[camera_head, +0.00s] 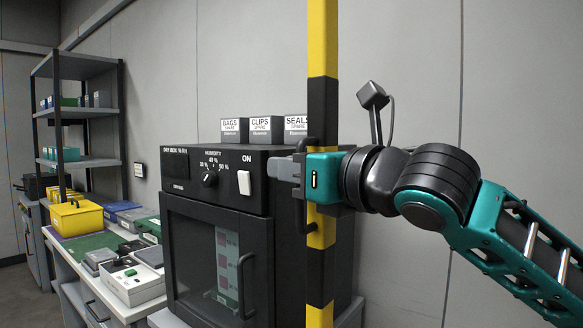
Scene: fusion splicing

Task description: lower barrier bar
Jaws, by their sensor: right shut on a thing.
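The barrier bar (322,105) is striped yellow and black. It stands upright, running from the top edge of the view to the bottom edge, in front of the dry box. A dark handle (301,222) is fixed along the bar's left side. My right gripper (299,170) comes in from the right, with the teal hand across the bar. Its grey fingers reach past the bar's left side and are shut on the handle near its upper part. The fingertips are partly hidden by the hand and the handle. My left gripper is not in view.
A black dry box (215,235) with a knob and switch stands close behind the bar. Small boxes labelled BAGS, CLIPS and SEALS (267,130) sit on it. A bench (110,300) with a yellow bin (77,217) and a grey shelf (85,112) are at left. Bare wall lies right.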

